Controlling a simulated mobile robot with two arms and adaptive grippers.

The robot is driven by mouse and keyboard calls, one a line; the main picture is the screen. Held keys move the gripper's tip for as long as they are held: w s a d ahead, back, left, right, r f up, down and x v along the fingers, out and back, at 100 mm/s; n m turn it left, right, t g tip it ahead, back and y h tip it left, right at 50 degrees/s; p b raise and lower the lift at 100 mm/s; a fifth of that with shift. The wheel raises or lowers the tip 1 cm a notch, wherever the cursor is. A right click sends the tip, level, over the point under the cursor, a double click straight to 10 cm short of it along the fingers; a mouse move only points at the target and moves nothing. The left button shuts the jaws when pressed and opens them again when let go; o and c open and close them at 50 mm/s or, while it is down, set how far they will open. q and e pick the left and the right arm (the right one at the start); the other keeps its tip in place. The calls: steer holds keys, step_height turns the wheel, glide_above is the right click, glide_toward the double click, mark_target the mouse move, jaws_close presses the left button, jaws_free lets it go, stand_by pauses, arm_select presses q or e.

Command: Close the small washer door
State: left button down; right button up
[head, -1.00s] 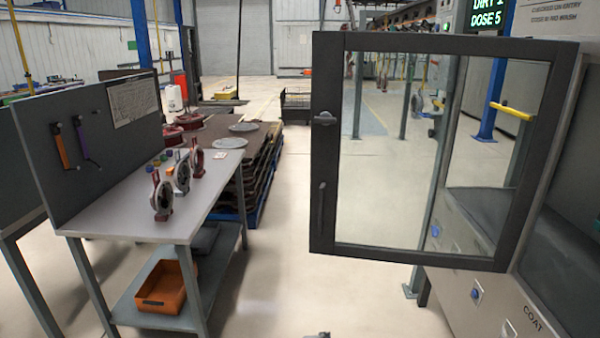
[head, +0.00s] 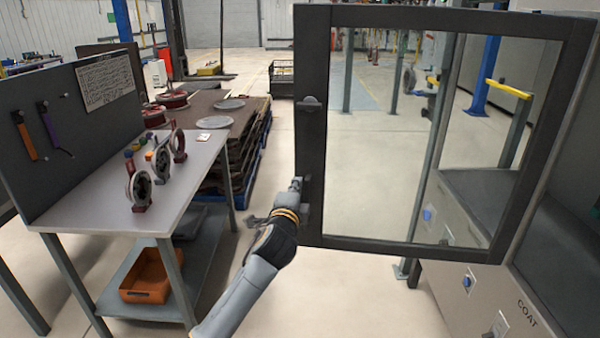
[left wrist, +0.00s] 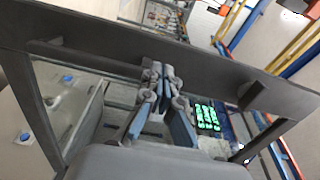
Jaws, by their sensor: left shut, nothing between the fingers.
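The washer door (head: 312,140) is a dark frame around a clear pane and stands open, swung out from the washer cabinet at the right. A latch (head: 310,103) sits on its left frame bar. My left gripper (head: 296,184) is at the lower part of that bar, by the handle, with its fingers shut and nothing between them. In the left wrist view the fingers (left wrist: 160,85) point at the dark door frame (left wrist: 190,62); I cannot tell whether they touch it. My right gripper is not in view.
A grey workbench (head: 190,170) with several reels stands at the left, with an orange bin (head: 147,280) on its lower shelf. Stacked dark trays (head: 240,135) stand behind it. The cabinet front (head: 480,290) marked COAT is at the right. Clear floor lies between.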

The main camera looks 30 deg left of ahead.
mark_target(302, 169)
arm_select(q)
steer(key=x, duration=0.5)
steer(key=shift+w+a+p, duration=0.15)
steer(key=shift+w+p, duration=0.25)
